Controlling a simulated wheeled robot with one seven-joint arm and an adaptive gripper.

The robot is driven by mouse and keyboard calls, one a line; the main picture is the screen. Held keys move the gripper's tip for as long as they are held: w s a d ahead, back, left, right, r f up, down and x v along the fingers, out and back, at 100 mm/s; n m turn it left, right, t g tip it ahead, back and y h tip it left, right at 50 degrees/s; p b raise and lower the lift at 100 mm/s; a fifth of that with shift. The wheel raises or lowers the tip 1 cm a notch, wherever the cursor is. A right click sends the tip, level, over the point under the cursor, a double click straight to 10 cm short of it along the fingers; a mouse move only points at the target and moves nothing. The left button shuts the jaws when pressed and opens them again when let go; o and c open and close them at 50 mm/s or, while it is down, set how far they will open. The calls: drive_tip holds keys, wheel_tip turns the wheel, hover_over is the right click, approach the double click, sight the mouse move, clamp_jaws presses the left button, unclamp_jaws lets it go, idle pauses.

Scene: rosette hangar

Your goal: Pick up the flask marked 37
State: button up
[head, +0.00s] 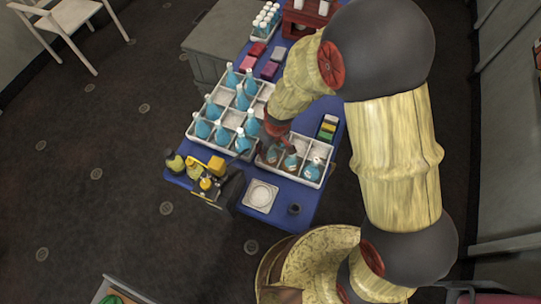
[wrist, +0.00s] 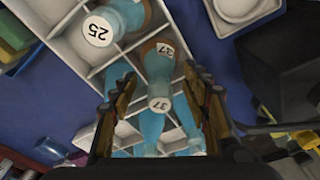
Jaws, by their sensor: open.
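The flask marked 37 (wrist: 158,68) is in the middle of the wrist view, bluish with an orange-brown base. It has 37 on its side and on its pale cap, and it sits in a compartment of a white divided tray (wrist: 67,45). My gripper (wrist: 160,98) is open, with one finger on each side of the flask's neck and cap; I cannot tell whether they touch it. A flask marked 25 (wrist: 122,14) is beside it to the upper left. In the head view my gripper (head: 276,130) is over the trays, and I cannot tell there which flask is 37.
A larger white tray (head: 230,116) of blue flasks and a smaller one (head: 326,153) stand close together on the blue table (head: 305,200). A white dish (head: 260,196), a dark cup (head: 295,209) and a yellow-black device (head: 208,183) are near the front edge.

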drive_tip(key=shift+c, duration=0.7)
drive_tip(key=c, duration=0.7)
drive_tip(key=shift+r, duration=0.15)
drive_tip(key=shift+c, duration=0.7)
